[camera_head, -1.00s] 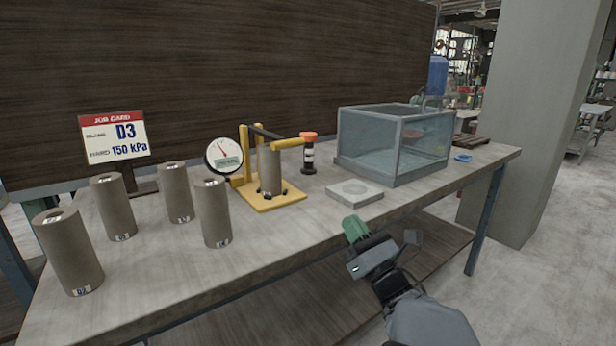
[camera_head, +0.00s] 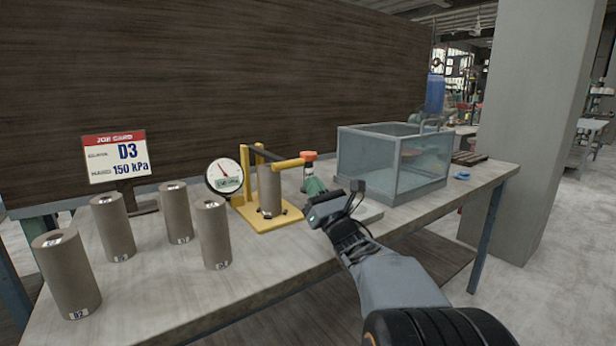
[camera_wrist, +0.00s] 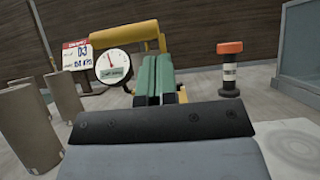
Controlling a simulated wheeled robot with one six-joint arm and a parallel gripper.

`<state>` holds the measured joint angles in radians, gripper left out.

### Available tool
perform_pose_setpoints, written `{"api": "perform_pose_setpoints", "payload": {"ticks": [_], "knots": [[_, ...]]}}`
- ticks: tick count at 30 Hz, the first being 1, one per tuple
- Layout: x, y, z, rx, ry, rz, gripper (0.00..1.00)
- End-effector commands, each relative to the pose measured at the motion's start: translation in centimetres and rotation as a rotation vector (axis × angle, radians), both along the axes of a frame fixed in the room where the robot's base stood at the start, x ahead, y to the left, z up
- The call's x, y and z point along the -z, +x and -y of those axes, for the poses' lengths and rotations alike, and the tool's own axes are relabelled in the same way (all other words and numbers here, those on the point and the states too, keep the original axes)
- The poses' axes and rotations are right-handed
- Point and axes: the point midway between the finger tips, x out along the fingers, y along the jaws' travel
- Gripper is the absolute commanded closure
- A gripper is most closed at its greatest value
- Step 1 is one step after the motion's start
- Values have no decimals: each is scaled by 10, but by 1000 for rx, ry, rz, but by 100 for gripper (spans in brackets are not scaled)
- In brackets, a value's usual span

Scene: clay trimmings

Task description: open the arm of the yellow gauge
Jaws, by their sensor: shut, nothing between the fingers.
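The yellow gauge (camera_head: 247,208) stands on the table with a flat yellow base, a post and a round white dial (camera_head: 224,177) at its left. Its arm (camera_head: 287,164), yellow at the right end and dark behind, lies across the top of a grey-brown cylinder (camera_head: 269,190) standing on the base. In the wrist view the yellow arm end (camera_wrist: 138,45) shows just beyond my fingers, which hide most of the cylinder. My gripper (camera_head: 312,186), with green fingers, is shut and empty, right of the gauge. It also shows in the wrist view (camera_wrist: 155,62). I cannot tell whether it touches the arm.
Several grey-brown cylinders (camera_head: 213,235) stand at the left, before a job card (camera_head: 115,158) reading D3, 150 kPa. A glass tank (camera_head: 393,160) and a pale slab (camera_wrist: 285,145) are further right.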

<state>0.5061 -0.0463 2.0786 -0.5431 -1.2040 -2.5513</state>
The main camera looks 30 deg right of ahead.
Motion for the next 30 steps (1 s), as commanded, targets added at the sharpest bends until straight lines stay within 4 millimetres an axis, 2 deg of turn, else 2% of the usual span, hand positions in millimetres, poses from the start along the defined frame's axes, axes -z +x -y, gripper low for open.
{"api": "perform_pose_setpoints", "payload": {"ticks": [3, 10, 23, 30], "knots": [[-8, 12, -2, -2, -1, 0, 100], [-15, 23, -3, -1, 1, 0, 100], [-16, 24, -3, 0, 0, 0, 100], [-34, 21, -1, 5, -8, -44, 100]]}}
